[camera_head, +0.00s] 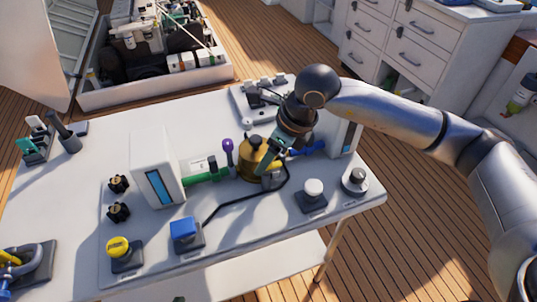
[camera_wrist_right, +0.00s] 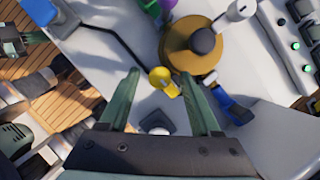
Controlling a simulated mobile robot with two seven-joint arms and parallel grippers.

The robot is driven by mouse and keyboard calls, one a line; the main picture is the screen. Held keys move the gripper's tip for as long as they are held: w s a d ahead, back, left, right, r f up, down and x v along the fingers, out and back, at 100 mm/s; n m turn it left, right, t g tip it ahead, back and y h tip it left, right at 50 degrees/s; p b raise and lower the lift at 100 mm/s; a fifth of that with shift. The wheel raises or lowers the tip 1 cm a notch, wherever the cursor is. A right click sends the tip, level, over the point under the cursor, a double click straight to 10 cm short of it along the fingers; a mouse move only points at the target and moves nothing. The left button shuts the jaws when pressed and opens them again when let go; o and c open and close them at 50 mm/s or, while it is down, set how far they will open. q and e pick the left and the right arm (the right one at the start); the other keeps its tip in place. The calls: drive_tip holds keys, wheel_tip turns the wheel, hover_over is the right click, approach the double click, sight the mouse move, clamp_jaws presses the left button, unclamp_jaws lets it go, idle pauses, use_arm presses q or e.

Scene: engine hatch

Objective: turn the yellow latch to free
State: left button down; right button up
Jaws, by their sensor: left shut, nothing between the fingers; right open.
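The yellow latch (camera_wrist_right: 161,76) has a round head and a short arm. It sits beside a brass-coloured round housing (camera_wrist_right: 184,58) with a dark knob. In the head view the latch is mostly hidden by my right gripper (camera_head: 268,165), which reaches down at the housing's right side. In the right wrist view my right gripper (camera_wrist_right: 170,75) is open, with the latch between and just beyond its fingertips. I cannot tell whether a finger touches it. A dark green part at that view's left edge looks like my left gripper (camera_wrist_right: 20,40), shut and empty, away from the latch.
A green pipe (camera_head: 205,176) and a purple-topped lever (camera_head: 228,150) stand left of the housing. A blue handle (camera_head: 308,149) lies right of it. A white button (camera_head: 313,187) and a blue button (camera_head: 183,228) are nearer the front. A black cable (camera_head: 235,203) runs between.

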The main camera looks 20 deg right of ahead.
drive_tip(key=v, duration=1.2)
drive_tip(key=shift+r, duration=0.25)
drive_tip(key=shift+d, duration=0.1)
drive_tip(key=shift+s, duration=0.1)
